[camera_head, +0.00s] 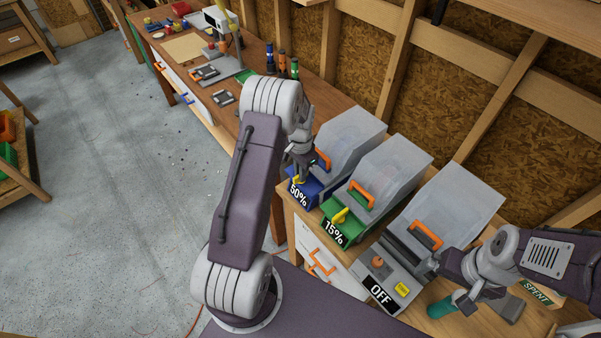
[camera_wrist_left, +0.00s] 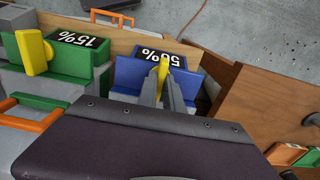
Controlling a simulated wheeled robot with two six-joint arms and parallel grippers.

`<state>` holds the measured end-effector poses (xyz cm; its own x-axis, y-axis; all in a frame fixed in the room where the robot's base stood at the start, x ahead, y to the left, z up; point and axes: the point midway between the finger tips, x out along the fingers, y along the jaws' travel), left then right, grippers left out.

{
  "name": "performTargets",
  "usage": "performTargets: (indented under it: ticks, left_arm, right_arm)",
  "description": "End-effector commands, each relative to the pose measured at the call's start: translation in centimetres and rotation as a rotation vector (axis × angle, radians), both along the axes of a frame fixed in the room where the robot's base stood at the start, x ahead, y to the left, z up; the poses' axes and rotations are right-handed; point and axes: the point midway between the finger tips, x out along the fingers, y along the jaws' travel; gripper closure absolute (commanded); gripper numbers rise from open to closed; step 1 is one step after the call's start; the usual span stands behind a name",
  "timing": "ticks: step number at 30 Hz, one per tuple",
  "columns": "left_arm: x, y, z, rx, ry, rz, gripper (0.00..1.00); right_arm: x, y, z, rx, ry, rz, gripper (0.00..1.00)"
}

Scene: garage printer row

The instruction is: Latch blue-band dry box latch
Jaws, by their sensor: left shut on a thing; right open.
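The blue-band dry box (camera_head: 350,142) has a grey translucent lid, an orange handle (camera_head: 322,158) and a blue front with a "50%" label. My left gripper (camera_head: 299,175) is at the front of this box, shut on its yellow latch. The left wrist view shows the yellow latch (camera_wrist_left: 164,66) between the gripper's two grey fingers (camera_wrist_left: 164,84), in front of the blue part (camera_wrist_left: 128,72) beside the "50%" label. My left wrist partly hides the box front in the head view. My right gripper (camera_head: 434,266) is open near the grey "OFF" unit, away from the blue box.
A green-band dry box (camera_head: 390,172) labelled "15%", with a yellow latch (camera_head: 340,216), stands right beside the blue one. Further right are a grey-lidded unit (camera_head: 455,205) marked "OFF", a teal cylinder (camera_head: 441,307) and a "SPENT" bin (camera_head: 540,291). Bottles (camera_head: 282,64) stand on the bench behind.

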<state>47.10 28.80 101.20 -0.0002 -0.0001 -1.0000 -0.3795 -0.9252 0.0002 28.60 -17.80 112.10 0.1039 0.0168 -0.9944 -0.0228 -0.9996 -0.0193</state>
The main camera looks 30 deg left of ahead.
Motion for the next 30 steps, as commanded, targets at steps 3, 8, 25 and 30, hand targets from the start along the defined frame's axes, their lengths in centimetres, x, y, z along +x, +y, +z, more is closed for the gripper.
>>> performTargets:
  ticks: [3, 8, 25, 30]
  left_arm:
    - [0.19, 0.02, 0.09, 0.001, -0.006, -0.014, 1.00]
    - [0.19, 0.01, 0.10, 0.001, -0.006, -0.019, 1.00]
    - [0.09, 0.00, 0.04, 0.000, -0.002, -0.019, 0.67]
    - [0.18, 0.02, 0.95, 0.001, -0.006, -0.019, 0.67]
  right_arm:
    - [0.00, 0.00, -0.02, 0.000, 0.000, 0.000, 0.00]
    - [0.00, 0.00, -0.02, 0.000, 0.000, 0.000, 0.00]
    - [-0.01, 0.00, -0.02, 0.000, 0.000, 0.000, 0.00]
    - [0.00, 0.00, -0.51, 0.000, 0.000, 0.000, 0.00]
